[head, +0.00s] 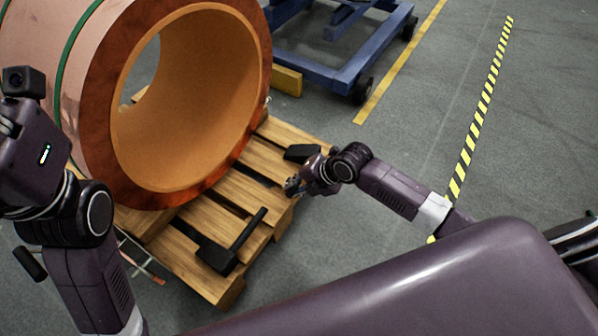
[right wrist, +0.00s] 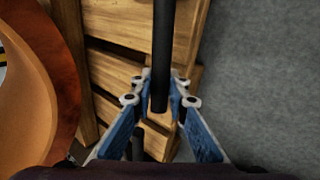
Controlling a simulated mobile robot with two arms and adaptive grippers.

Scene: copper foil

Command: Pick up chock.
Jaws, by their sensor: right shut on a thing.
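A black chock (head: 302,152) is at the right edge of the wooden pallet, beside the copper coil. My right gripper (head: 293,186) is just in front of it. In the right wrist view, the blue fingers of my right gripper (right wrist: 160,104) are shut on the chock's dark round handle (right wrist: 162,45). I cannot tell whether this chock is clear of the pallet. A second black chock (head: 216,257) with a long handle lies on the near pallet boards, apart from the gripper. My left arm is at the left edge; its fingers are out of view.
The large copper foil coil (head: 92,150) lies on its side on the wooden pallet (head: 186,262). A blue wheeled frame (head: 330,65) stands behind. Grey floor to the right is open, marked with a yellow line (head: 398,65) and a yellow-black strip (head: 482,105).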

